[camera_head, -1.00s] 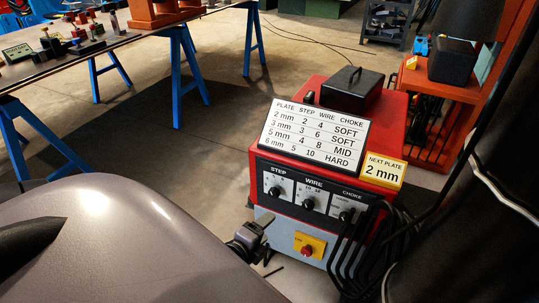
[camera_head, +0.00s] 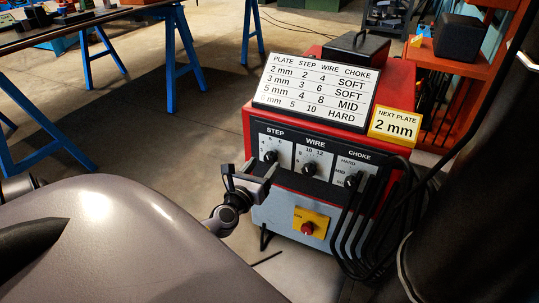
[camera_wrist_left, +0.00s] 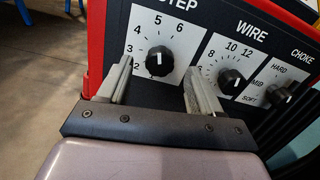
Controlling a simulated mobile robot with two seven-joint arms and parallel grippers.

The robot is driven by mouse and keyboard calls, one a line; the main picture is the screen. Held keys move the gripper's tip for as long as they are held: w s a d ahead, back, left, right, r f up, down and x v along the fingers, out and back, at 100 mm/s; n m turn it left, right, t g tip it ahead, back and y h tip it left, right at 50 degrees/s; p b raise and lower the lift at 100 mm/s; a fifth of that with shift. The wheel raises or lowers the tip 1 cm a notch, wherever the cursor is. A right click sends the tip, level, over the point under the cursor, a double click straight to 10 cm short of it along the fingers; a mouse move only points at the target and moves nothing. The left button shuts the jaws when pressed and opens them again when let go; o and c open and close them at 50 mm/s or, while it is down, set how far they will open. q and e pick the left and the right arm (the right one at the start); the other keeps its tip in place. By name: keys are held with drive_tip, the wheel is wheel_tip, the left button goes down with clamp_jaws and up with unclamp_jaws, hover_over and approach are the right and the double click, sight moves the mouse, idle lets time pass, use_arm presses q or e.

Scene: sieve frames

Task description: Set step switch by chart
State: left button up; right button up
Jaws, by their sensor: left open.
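The red and grey machine (camera_head: 300,215) carries a chart (camera_head: 316,91); its 2 mm row reads STEP 2, WIRE 4, CHOKE SOFT. The yellow-edged card (camera_head: 394,125) reads NEXT PLATE 2 mm. My left gripper (camera_head: 254,176) is at the panel by the STEP knob (camera_head: 270,156). In the left wrist view the open, empty fingers (camera_wrist_left: 158,78) lie either side of the STEP knob (camera_wrist_left: 159,61), slightly below it in the picture. Its white mark stands upright in the picture; which end points is unclear. The WIRE knob (camera_wrist_left: 231,81) and CHOKE knob (camera_wrist_left: 282,96) are to the right.
Black cables (camera_head: 350,215) hang over the machine's right front. A yellow plate with a red button (camera_head: 307,228) is below the panel. A black box (camera_head: 350,50) sits on top. A blue-legged table (camera_head: 70,33) stands at the left, with bare floor between.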

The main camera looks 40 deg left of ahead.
sight(269, 160)
use_arm(q)
drive_tip(key=shift+b+x, duration=0.3)
drive_tip(key=shift+x, duration=2.05)
drive_tip(key=c, duration=1)
drive_tip(key=shift+c, duration=0.2)
